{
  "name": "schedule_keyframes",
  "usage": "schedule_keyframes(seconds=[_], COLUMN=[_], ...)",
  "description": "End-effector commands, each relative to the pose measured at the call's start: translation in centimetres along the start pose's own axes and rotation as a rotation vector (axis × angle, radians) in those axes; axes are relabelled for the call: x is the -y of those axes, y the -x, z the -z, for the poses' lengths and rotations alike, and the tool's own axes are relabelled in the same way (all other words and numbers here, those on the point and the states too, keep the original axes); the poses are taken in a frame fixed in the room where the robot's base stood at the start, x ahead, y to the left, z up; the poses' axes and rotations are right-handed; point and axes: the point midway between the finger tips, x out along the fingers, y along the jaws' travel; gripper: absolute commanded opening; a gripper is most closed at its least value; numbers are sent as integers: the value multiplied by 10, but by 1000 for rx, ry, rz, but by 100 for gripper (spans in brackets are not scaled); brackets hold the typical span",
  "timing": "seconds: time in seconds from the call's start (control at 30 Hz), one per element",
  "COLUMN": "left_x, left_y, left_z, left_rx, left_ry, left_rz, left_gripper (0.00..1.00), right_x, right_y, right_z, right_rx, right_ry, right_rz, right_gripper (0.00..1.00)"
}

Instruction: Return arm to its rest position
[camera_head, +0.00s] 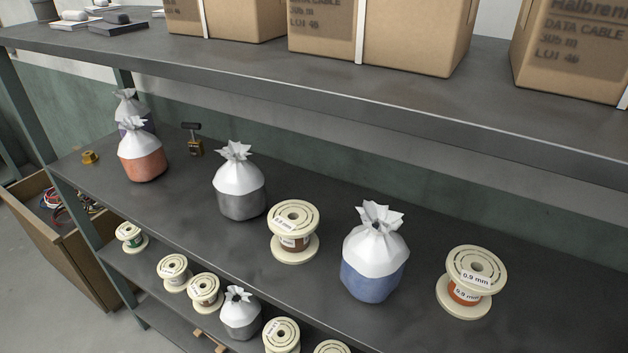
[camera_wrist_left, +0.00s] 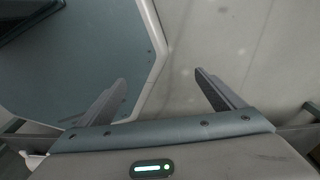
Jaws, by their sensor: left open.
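My left gripper (camera_wrist_left: 160,92) shows in the left wrist view, its two fingers wide apart with nothing between them. Behind the fingers are a pale grey floor and a grey-green panel with a light edge. Neither arm shows in the head view. There, a large spool labelled 0.9 mm with orange-brown wire (camera_head: 470,283) and a spool with brown wire (camera_head: 294,232) stand upright on the dark middle shelf (camera_head: 320,285). My right gripper is in neither view.
Tied bags stand on the middle shelf: blue (camera_head: 373,258), grey (camera_head: 239,185) and orange (camera_head: 141,152). Several smaller spools and a small grey bag (camera_head: 240,313) sit on the lower shelf. Cardboard boxes (camera_head: 415,35) stand on the upper shelf. A wooden crate (camera_head: 82,258) with cables is at left.

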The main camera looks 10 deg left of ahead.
Motion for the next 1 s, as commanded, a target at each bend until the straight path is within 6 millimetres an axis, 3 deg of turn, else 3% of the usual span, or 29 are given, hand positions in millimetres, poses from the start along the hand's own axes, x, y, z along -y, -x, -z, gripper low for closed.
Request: schedule_keyframes(seconds=[0.1,0.27,1.0], left_x=[0,0,0], left_y=[-3,-5,-6], left_z=[-25,-40,-42], left_rx=[16,21,21], left_ry=[-3,-6,-6], left_rz=[-1,-1,-1], left_gripper=[89,89,89], right_x=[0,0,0], right_y=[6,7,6], right_z=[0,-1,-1], right_rx=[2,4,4], right_ry=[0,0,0], right_rz=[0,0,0], right_gripper=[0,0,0])
